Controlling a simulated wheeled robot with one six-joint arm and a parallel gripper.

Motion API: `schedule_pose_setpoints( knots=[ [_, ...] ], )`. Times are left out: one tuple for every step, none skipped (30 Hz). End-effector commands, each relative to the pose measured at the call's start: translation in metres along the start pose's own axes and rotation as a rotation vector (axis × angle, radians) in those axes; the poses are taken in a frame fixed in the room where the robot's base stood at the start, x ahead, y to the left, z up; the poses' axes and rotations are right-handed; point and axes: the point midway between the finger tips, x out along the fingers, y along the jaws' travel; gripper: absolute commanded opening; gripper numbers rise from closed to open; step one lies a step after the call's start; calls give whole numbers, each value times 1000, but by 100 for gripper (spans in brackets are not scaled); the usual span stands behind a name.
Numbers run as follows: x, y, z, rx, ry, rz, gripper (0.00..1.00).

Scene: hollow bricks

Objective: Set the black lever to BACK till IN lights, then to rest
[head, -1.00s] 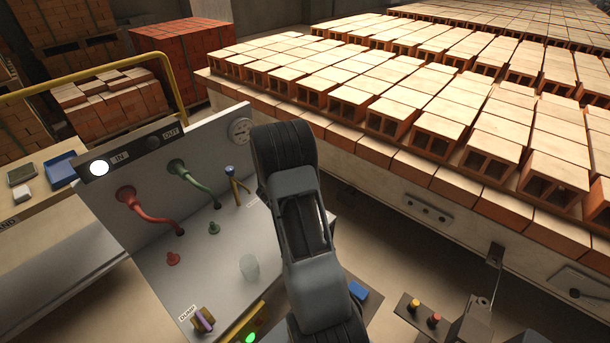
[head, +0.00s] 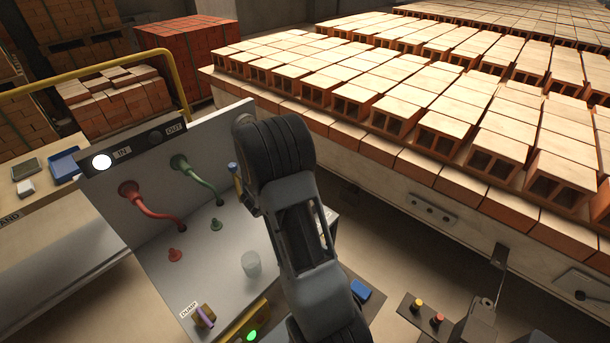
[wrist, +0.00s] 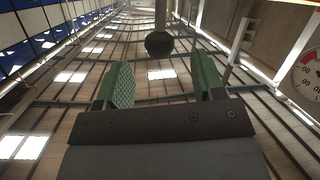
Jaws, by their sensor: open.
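In the wrist view a round black knob (wrist: 159,43) on a grey shaft, apparently the black lever, is ahead of my gripper (wrist: 163,82). My gripper is open, its two green-padded fingers apart, with nothing between them. The knob looks to be beyond the fingertips, not touching them. In the head view my arm hides the lever and my gripper. The IN lamp (head: 101,162) is lit white on the panel (head: 150,240). The OUT lamp (head: 155,137) is dark. The lever's position cannot be told.
A dial gauge (wrist: 308,78) is at the wrist view's right. Rows of hollow bricks (head: 430,125) lie behind.

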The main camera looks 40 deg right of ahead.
Motion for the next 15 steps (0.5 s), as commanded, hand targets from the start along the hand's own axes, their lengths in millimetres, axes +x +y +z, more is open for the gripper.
schedule_pose_setpoints(
  knots=[
    [-11, -1, 0, 0, 1, -4, 62],
    [-17, -1, 1, -1, 1, -5, 62],
    [-24, -1, 0, -1, 1, -4, 62],
    [-29, -1, 0, 0, 2, -4, 62],
    [-34, -1, 0, 0, 1, -3, 62],
    [-40, 0, 1, -1, 1, -3, 62],
    [-43, 0, 0, 0, 1, -3, 62],
    [-47, 0, 0, 1, 0, -3, 62],
    [-52, -1, 0, 0, 0, -3, 62],
    [-54, 0, 0, -1, 0, -2, 62],
    [-56, 0, 0, -1, 0, -1, 62],
    [-59, 0, 0, -1, 0, 0, 62],
    [-61, 0, 0, -1, 0, 0, 62],
    [-62, 0, 0, -1, 0, 0, 62],
    [-64, 0, 0, -1, 0, 0, 62]
  ],
)
